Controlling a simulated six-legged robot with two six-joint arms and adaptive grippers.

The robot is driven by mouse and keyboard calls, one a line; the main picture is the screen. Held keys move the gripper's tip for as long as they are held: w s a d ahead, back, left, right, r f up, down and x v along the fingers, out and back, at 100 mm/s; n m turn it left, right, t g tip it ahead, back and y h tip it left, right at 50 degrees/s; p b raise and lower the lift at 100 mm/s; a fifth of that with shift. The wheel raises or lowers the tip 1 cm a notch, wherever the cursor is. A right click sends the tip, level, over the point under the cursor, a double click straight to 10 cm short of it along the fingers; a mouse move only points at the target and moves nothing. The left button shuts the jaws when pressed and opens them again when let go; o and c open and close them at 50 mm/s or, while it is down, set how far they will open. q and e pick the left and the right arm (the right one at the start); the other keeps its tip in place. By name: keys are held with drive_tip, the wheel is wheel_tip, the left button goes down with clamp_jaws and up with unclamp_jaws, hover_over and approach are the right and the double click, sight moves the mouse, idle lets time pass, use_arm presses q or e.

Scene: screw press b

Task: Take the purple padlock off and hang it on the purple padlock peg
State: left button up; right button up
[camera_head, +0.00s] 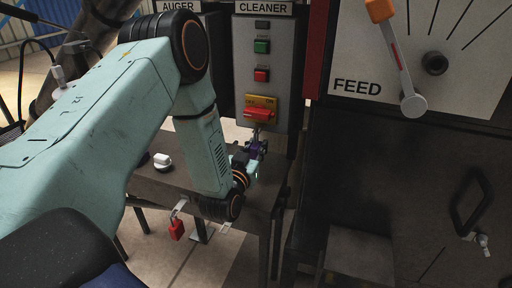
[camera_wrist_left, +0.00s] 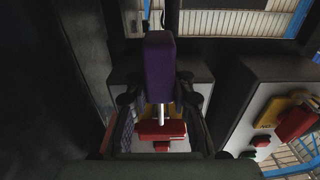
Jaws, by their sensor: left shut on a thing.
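The purple padlock (camera_wrist_left: 158,68) stands in the middle of the left wrist view, between the two fingers of my left gripper (camera_wrist_left: 158,98), which is shut on it. Its pale shackle reaches to the red switch handle (camera_wrist_left: 162,130); I cannot tell whether it is still through it. In the head view my left gripper (camera_head: 257,150) is just below the red handle (camera_head: 260,113) on the CLEANER panel, and the padlock (camera_head: 254,146) is small and mostly hidden by the gripper. A purple peg cannot be made out. My right gripper is not in view.
A red padlock (camera_head: 176,230) hangs at the front edge of the bench (camera_head: 160,188), with a pale tab (camera_head: 226,227) to its right. A white-topped knob (camera_head: 162,160) is on the bench. The FEED lever (camera_head: 398,60) and dark machine front stand at right.

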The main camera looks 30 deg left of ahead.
sight(254, 144)
use_arm(q)
clamp_jaws()
drive_tip(key=shift+r, duration=0.2)
drive_tip(key=shift+r+p, duration=0.85)
drive_tip(key=shift+p, duration=0.1)
drive_tip(key=shift+p+v, duration=0.5)
drive_tip(key=shift+v, duration=1)
drive_tip(key=shift+p+v, duration=0.45)
drive_tip(key=shift+v, duration=1.2)
